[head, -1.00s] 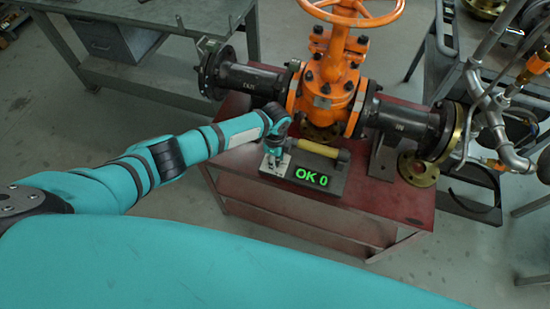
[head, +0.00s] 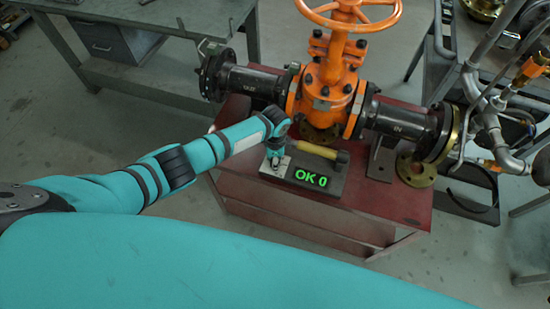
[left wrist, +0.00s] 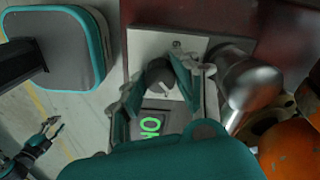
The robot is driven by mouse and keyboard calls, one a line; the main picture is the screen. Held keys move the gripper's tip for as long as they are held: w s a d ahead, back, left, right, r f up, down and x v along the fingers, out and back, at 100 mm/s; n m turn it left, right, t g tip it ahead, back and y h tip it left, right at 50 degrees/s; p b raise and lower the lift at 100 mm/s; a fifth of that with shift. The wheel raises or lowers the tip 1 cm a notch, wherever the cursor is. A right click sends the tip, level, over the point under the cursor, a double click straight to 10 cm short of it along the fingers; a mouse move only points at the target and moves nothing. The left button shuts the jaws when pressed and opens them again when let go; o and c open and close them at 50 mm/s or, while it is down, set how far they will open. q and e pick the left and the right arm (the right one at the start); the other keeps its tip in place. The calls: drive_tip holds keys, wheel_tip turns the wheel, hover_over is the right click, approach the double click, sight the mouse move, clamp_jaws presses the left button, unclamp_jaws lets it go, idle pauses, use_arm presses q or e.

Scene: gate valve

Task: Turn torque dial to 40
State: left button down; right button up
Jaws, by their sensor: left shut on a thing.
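The torque unit is a grey box (head: 331,186) on the red bench, with a green display (head: 311,178) reading "OK 0". The dial is a dark round knob (left wrist: 161,76) on a light plate, seen in the left wrist view. My left gripper (head: 276,161) is over the left end of the box. In the left wrist view its two fingers (left wrist: 159,84) stand on either side of the knob, shut on it. The knob is hidden in the head view. My right gripper (left wrist: 54,126) shows small at the lower left of the left wrist view, fingers apart and empty.
A yellow-handled tool (head: 318,150) lies behind the display. The orange gate valve (head: 326,95) with dark flanged pipes stands close behind the box. The front right of the red bench (head: 390,205) is clear.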

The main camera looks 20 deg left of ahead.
use_arm(q)
drive_tip(key=n+p, duration=0.1)
drive_tip(key=n, duration=0.2)
drive_tip(key=shift+r+n, duration=0.1)
drive_tip(key=shift+n, duration=0.3)
drive_tip(key=n+p, duration=0.1)
drive_tip(key=n, duration=0.2)
drive_tip(key=shift+n, duration=0.3)
drive_tip(key=n+p, duration=0.1)
drive_tip(key=n, duration=0.2)
drive_tip(key=shift+n+p, duration=0.45)
drive_tip(key=shift+n, duration=0.95)
drive_tip(key=shift+w, duration=0.1)
drive_tip(key=c, duration=1)
unclamp_jaws()
drive_tip(key=shift+o, duration=0.2)
wheel_tip(320, 180, up, 12)
